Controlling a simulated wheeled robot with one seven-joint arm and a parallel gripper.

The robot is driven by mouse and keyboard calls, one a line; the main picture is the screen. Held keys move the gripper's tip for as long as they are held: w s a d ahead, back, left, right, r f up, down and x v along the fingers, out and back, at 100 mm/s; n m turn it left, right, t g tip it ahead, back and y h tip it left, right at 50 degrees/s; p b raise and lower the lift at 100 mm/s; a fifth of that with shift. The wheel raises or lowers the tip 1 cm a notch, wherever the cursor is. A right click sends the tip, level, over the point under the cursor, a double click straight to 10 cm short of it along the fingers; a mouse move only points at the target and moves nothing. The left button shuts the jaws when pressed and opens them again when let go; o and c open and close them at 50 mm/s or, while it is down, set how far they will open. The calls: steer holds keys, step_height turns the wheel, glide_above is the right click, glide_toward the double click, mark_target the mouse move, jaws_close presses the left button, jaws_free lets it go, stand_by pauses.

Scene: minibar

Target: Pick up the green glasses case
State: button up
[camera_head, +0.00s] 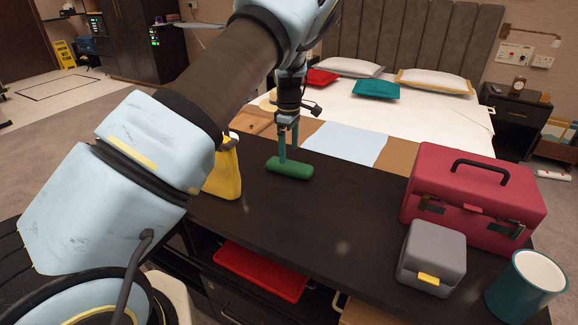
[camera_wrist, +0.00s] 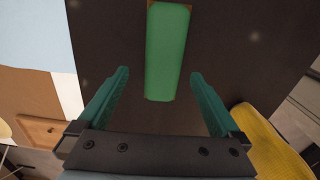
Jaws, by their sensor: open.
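The green glasses case (camera_head: 290,168) lies flat on the dark counter top (camera_head: 335,205). In the wrist view the case (camera_wrist: 168,50) is at the top centre, long side running up the picture. My gripper's two fingers (camera_wrist: 160,98) are spread apart there, open and empty, with the case's near end lying ahead between their lines.
A yellow object (camera_head: 224,172) stands just left of the case, partly hidden by my arm. A red toolbox (camera_head: 474,195), a grey box (camera_head: 431,255) and a teal mug (camera_head: 527,285) stand at the right. The counter's middle is clear. A bed (camera_head: 435,110) is behind.

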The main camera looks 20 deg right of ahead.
mark_target(290, 163)
steer(key=f, duration=0.1)
steer(key=f+p, duration=0.1)
steer(key=f, duration=0.1)
steer(key=f+p, duration=0.1)
steer(key=shift+s+f, duration=0.3)
steer(key=shift+s, duration=0.1)
steer(key=shift+f, duration=0.5)
steer(key=c, duration=1.4)
